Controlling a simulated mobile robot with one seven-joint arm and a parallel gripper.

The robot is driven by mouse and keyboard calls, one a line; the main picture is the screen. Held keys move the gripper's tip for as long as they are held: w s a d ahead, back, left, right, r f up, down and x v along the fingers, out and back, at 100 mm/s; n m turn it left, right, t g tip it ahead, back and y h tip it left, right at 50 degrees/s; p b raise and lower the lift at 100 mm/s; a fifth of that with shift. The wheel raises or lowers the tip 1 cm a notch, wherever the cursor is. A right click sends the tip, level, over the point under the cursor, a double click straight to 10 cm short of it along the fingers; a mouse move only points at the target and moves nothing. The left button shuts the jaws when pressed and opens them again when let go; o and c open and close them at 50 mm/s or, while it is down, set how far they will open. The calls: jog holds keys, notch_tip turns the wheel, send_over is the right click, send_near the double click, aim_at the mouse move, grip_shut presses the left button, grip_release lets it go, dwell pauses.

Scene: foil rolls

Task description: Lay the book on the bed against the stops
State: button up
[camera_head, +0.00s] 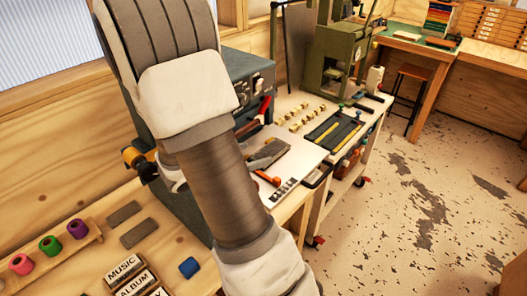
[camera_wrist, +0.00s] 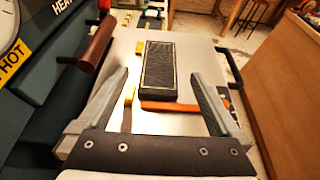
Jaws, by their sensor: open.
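A dark book with a thin light border line on its cover (camera_wrist: 158,66) lies flat on the pale metal bed (camera_wrist: 195,62). It also shows in the head view (camera_head: 268,154). Two small yellow stops sit along its left side, one by its far end (camera_wrist: 139,47) and one by its near end (camera_wrist: 130,95). The far one looks close to the book; I cannot tell whether either touches. My gripper (camera_wrist: 160,78) is open and empty, its fingers spread wide to either side of the book in the picture.
An orange-red bar (camera_wrist: 182,106) lies across the bed just in front of the book. A brown handle (camera_wrist: 97,42) juts from the dark machine at left, which bears hot-warning labels. A black handle (camera_wrist: 229,68) lines the bed's right side. Brass pieces (camera_head: 310,116) stand on the bench beyond.

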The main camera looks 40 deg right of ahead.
jog(key=shift+v, duration=2.25)
jog(key=shift+d, duration=0.1)
